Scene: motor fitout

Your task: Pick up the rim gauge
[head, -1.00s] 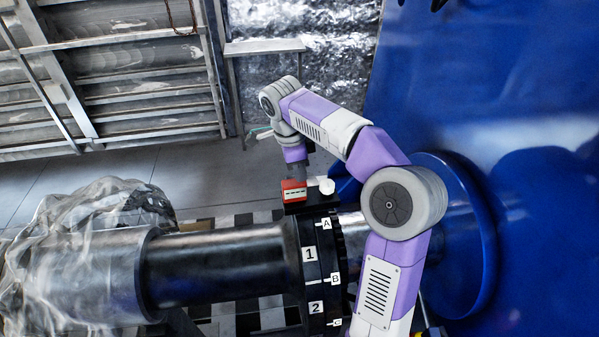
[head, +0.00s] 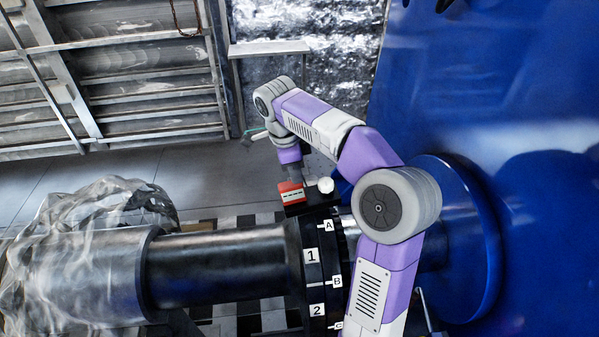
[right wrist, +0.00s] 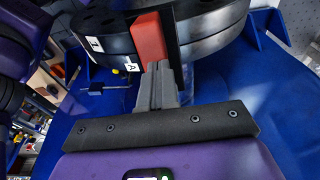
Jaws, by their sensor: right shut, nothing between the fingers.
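The rim gauge (head: 291,193) is a small red block with a pale marked strip on its face. It sits on the black ledge on top of the black flange (head: 312,270), slightly tilted in the head view. My right gripper (head: 291,174) is right above and behind it, pointing down. In the right wrist view the fingers (right wrist: 157,72) are shut together with nothing between them, their tips close against the red gauge (right wrist: 149,38). Whether they touch it I cannot tell. My left gripper is not in view.
A white round knob (head: 326,185) stands right beside the gauge. The flange carries labels 1, 2, A, B. A dark shaft (head: 225,265) runs left to a plastic-wrapped part (head: 90,215). A large blue housing (head: 500,90) fills the right. Grey floor (head: 215,180) lies behind.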

